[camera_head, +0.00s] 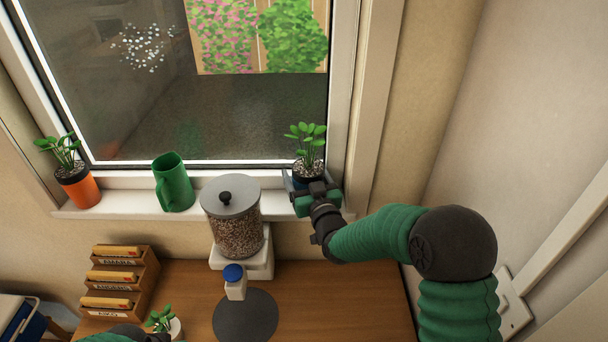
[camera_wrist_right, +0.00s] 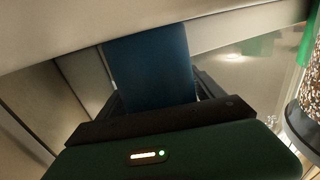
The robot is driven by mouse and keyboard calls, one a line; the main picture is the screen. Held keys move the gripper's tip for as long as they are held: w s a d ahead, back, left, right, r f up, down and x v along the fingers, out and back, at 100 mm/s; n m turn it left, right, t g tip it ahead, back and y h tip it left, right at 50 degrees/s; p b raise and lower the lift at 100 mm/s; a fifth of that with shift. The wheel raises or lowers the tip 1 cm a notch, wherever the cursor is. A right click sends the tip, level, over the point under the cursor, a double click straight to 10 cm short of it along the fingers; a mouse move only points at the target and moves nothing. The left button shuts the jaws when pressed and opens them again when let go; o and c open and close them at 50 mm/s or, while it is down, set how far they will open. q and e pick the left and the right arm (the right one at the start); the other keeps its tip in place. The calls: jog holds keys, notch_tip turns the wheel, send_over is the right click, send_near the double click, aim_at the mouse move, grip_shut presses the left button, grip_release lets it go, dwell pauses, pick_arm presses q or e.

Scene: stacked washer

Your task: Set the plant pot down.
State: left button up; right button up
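A dark blue plant pot (camera_head: 307,171) with a leafy green plant is at the right end of the window sill. My right gripper (camera_head: 300,182) is around it from the front, with its fingers close against both sides. In the right wrist view the blue pot (camera_wrist_right: 150,68) fills the space between the fingers. The pot looks upright in the head view. Its base is hidden behind the gripper, so I cannot tell whether it touches the sill.
A grain dispenser (camera_head: 236,235) stands left of my right gripper. Below are a wooden rack (camera_head: 148,270), a white potted plant (camera_head: 175,326) and a dark round mat (camera_head: 245,317). Right tabletop is clear.

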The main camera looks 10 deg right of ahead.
jog(key=shift+r, duration=0.1)
jog(key=s+d+b, duration=0.1)
jog(key=s, duration=1.1)
jog(key=s+d+f+g+h, duration=0.1)
jog(key=s+f+g, duration=0.2)
jog(key=f, duration=0.2)
jog(key=s+d+f+g, duration=0.1)
jog(key=s+f+g, duration=0.2)
jog(key=f+g, duration=0.15)
jog(key=s+d+f+g, duration=0.1)
jog(key=s+f+g, duration=0.2)
jog(key=s, duration=0.5)
jog(key=s+d+f+m+g, duration=0.1)
jog(key=s+f+g, duration=0.3)
jog(key=s, duration=0.5)
jog(key=shift+s+d+f+g+h, duration=0.2)
jog(key=shift+s+f+g+h, duration=0.1)
jog(key=shift+g+h, duration=0.15)
